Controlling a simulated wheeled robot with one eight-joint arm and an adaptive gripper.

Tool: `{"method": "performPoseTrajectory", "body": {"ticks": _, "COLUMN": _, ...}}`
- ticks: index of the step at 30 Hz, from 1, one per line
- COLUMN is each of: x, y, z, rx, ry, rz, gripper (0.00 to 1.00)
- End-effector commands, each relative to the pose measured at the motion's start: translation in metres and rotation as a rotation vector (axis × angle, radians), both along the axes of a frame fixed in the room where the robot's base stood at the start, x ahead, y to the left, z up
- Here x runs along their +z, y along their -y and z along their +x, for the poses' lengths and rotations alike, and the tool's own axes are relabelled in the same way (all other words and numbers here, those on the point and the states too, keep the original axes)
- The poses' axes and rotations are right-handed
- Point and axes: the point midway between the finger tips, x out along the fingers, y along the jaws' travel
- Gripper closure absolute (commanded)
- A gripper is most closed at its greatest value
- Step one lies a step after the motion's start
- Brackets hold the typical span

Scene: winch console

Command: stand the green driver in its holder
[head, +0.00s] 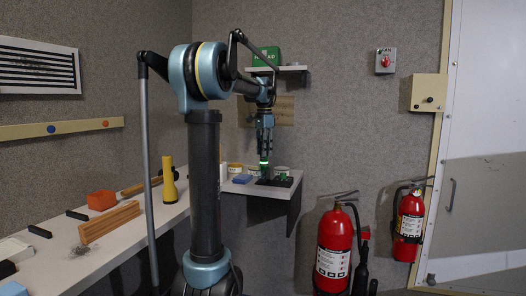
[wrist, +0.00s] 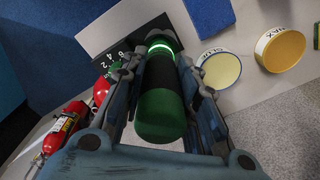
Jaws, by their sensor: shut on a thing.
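My gripper (head: 264,148) is shut on the green driver (wrist: 163,105) above the right end of the far bench. In the wrist view the driver is a thick green cylinder with a black band, held between both fingers, with a glowing green ring (wrist: 160,46) at its far end. In the head view the driver (head: 264,168) hangs roughly upright under the fingers, its lower end close to a dark slab (head: 279,183) on the bench. I cannot tell whether they touch. Dark panel (wrist: 122,55) with white numbers shows beside the ring. I cannot make out the holder's opening; the driver hides that area.
A glue tin (wrist: 220,69), a wax tin (wrist: 281,49) and a blue block (head: 242,179) stand close by on the bench.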

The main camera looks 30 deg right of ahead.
Motion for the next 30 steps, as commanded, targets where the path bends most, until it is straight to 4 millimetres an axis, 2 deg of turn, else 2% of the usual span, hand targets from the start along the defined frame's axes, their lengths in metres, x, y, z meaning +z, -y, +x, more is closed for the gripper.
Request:
{"method": "performPoseTrajectory", "body": {"ticks": 17, "x": -0.0101, "y": 0.0000, "z": 0.0000, "rx": 0.000, "ry": 0.000, "rz": 0.000, "gripper": 1.00}}
{"method": "performPoseTrajectory", "body": {"ticks": 18, "x": -0.0100, "y": 0.0000, "z": 0.0000, "rx": 0.000, "ry": 0.000, "rz": 0.000, "gripper": 0.68}}
{"method": "performPoseTrajectory", "body": {"ticks": 21, "x": -0.0100, "y": -0.0001, "z": 0.0000, "rx": 0.000, "ry": 0.000, "rz": 0.000, "gripper": 0.49}}
{"method": "performPoseTrajectory", "body": {"ticks": 30, "x": -0.0100, "y": 0.0000, "z": 0.0001, "rx": 0.000, "ry": 0.000, "rz": 0.000, "gripper": 0.49}}
